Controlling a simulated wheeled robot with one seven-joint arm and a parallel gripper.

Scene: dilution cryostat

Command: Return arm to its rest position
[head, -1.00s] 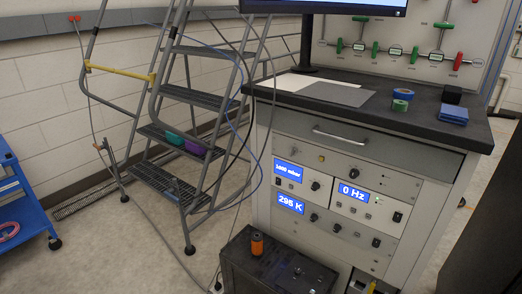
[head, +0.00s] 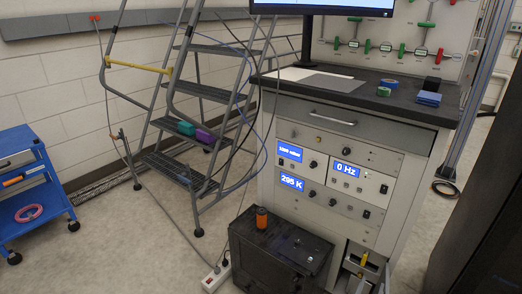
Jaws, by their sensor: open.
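My arm and gripper do not show in the head view, so I cannot see their pose. The grey instrument cabinet (head: 306,219) with a black top stands right of centre. Its lit blue displays read about 295 K (head: 292,182) and 0 Hz (head: 347,170).
A rolling ladder (head: 205,92) stands left of the cabinet, with green (head: 186,128) and purple (head: 205,135) items on a step. A blue cart (head: 28,198) is at left. A black box (head: 280,250) bears an orange cylinder (head: 262,217). Floor between cart and box is mostly clear.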

